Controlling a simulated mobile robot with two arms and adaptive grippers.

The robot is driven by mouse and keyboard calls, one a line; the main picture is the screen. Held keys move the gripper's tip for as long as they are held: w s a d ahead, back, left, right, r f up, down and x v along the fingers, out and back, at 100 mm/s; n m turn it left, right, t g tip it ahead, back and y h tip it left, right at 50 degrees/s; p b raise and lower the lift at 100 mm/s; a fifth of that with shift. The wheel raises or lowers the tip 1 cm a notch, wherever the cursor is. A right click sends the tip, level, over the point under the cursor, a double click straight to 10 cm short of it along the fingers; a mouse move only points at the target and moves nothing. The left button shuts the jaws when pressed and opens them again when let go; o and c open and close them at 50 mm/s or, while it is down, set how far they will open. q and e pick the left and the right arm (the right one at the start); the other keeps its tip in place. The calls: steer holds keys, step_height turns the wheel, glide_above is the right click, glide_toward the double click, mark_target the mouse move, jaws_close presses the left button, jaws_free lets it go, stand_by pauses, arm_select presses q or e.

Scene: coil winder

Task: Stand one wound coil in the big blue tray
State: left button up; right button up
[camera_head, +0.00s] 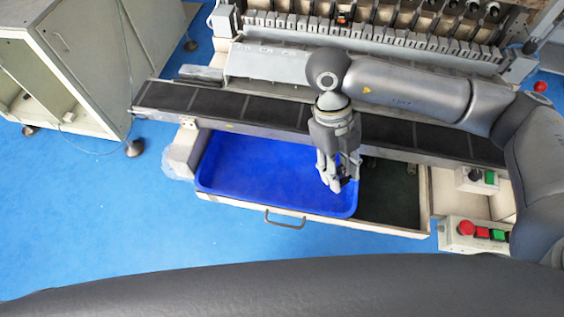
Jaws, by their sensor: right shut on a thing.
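The big blue tray (262,172) sits in the open drawer at the front of the machine. No coil shows standing on the part of its floor that I can see. My right gripper (338,186) points down over the tray's right part. Its fingers are closed around a small dark thing, seemingly a wound coil (350,181), mostly hidden by the fingers. I cannot tell whether the coil touches the tray floor. My left gripper is not in the picture.
A dark conveyor belt (225,104) runs behind the tray. The winder's row of spindles (400,38) is at the back. A control box with a red button (466,228) stands at the right. A drawer handle (285,221) sticks out in front. A beige cabinet (80,65) is at the left.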

steer(key=m+y, duration=0.1)
steer(key=m, duration=0.1)
steer(key=s+f+m, duration=0.1)
steer(key=m, duration=0.1)
steer(key=s+m+y, duration=0.1)
steer(key=m, duration=0.1)
steer(key=shift+s+d+f+g+y, duration=0.1)
steer(key=shift+s+f+g+y, duration=0.05)
steer(key=shift+g+y, duration=0.15)
steer(key=s+f+m+y, duration=0.1)
steer(key=s+m+y, duration=0.1)
steer(key=m, duration=0.5)
steer(key=m+t+y+b, duration=0.2)
steer(key=m+t+b, duration=0.4)
steer(key=m+b, duration=0.6)
glide_toward(308, 193)
steer(key=shift+a+f+m+p, duration=0.2)
steer(key=shift+a+m+p, duration=0.25)
steer(key=shift+a+f+m+p, duration=0.25)
steer(key=shift+a+m+p, duration=0.2)
steer(key=shift+w+a+f, duration=0.15)
steer(key=shift+w+f, duration=0.15)
steer(key=shift+f, duration=0.15)
steer(key=shift+w+f, duration=0.1)
steer(key=shift+f, duration=1.6)
steer(key=shift+f, duration=0.1)
